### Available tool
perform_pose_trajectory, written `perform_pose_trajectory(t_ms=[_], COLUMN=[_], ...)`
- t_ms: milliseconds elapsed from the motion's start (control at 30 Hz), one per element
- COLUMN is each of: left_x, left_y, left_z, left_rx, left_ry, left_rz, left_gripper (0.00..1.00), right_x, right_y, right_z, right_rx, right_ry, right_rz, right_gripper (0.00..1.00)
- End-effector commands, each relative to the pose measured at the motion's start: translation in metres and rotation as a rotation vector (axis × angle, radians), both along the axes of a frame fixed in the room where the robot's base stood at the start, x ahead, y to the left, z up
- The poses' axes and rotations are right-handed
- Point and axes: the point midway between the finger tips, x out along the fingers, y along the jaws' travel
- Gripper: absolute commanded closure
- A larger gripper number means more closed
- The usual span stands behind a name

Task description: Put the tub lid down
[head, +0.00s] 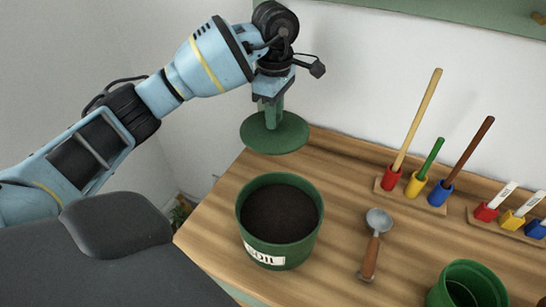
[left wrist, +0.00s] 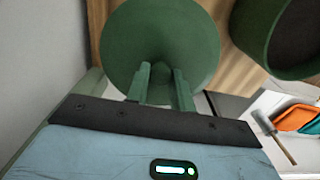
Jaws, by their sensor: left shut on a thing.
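My left gripper (head: 271,108) is shut on the green round tub lid (head: 275,140) and holds it over the back left corner of the table, behind the soil tub. In the left wrist view the lid (left wrist: 158,45) lies just beyond the gripper's two fingers (left wrist: 161,80). The part that they grip is mostly hidden. The green soil tub (head: 279,252) stands uncovered on the table, full of dark soil, with a white label on its front. Its rim also shows in the left wrist view (left wrist: 245,35). I cannot tell whether the lid touches the table.
The wooden table (head: 340,195) has free room behind and right of the tub. A scoop (head: 373,245) lies right of it. An empty green pot (head: 468,285) stands at the front right. Tools in coloured holders (head: 415,185) stand along the back.

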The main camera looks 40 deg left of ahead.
Motion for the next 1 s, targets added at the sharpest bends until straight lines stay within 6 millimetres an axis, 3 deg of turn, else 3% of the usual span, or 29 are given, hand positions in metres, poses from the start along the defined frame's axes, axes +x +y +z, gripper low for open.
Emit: perform_pose_trajectory(t_ms=[300, 633, 900, 1000], left_x=[-0.001, 0.0, -0.001, 0.0], left_y=[0.0, 0.0, 0.0, 0.0], left_z=[-0.052, -0.063, -0.095, -0.097], left_rx=[0.0, 0.001, 0.001, 0.0], left_ry=[0.004, 0.002, 0.002, 0.0], left_rz=[0.0, 0.0, 0.0, 0.0], left_gripper=[0.99, 0.99, 0.99, 0.99], right_x=[-0.002, -0.001, 0.001, 0.002], right_y=[-0.003, -0.002, -0.001, 0.0], right_z=[-0.004, -0.004, -0.005, -0.005], right_rx=[-0.006, -0.006, -0.003, -0.001], right_ry=[0.003, 0.003, 0.001, -0.001], right_rz=[0.009, 0.009, 0.003, -0.001], right_gripper=[0.64, 0.64, 0.64, 0.64])
